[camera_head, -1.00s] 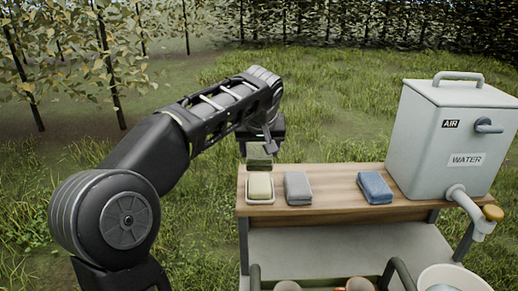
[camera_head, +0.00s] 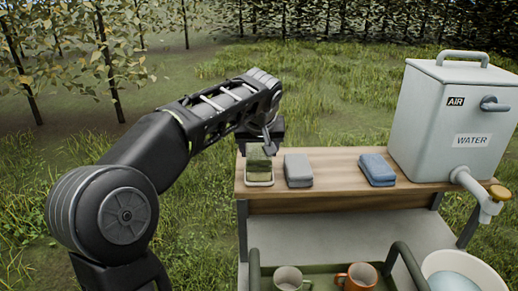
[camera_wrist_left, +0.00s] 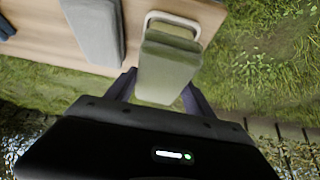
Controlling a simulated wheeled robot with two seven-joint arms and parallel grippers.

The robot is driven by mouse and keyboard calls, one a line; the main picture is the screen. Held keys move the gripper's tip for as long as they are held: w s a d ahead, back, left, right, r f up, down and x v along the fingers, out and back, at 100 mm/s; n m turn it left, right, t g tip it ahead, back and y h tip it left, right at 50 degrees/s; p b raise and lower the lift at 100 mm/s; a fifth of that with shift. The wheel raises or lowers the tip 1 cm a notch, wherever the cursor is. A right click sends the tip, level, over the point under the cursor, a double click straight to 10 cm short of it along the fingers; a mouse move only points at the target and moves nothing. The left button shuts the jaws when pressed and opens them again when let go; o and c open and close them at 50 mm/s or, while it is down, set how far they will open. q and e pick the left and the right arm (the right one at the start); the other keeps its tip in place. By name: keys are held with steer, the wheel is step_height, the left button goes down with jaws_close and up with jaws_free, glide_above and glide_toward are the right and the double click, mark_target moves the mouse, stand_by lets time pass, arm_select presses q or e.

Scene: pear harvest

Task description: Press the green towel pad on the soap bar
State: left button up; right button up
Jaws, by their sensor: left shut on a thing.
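My left gripper (camera_head: 262,146) is shut on the green towel pad (camera_head: 259,157), above the left end of the wooden table. The pad (camera_wrist_left: 166,72) sits between the two fingers in the left wrist view. Below the pad is the soap bar (camera_head: 259,174), in a pale-rimmed dish (camera_head: 259,184). The pad hides the upper part of the soap in the head view, and the soap looks darkened. In the wrist view the dish's rim (camera_wrist_left: 172,15) shows beyond the pad. I cannot tell whether pad and soap touch. My right gripper is not in view.
A grey pad (camera_head: 298,170) lies just right of the dish, and a blue pad (camera_head: 377,169) farther right on the table (camera_head: 335,182). A water tank (camera_head: 450,120) stands at the right end. Mugs (camera_head: 357,277) and a white basin (camera_head: 462,262) are lower down in front.

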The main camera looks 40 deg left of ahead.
mark_target(259, 149)
arm_select(q)
steer(key=shift+f+b, duration=0.6)
steer(key=shift+f, duration=0.1)
stand_by(2.1)
steer(key=shift+r+p, duration=2.8)
steer(key=shift+r, duration=0.85)
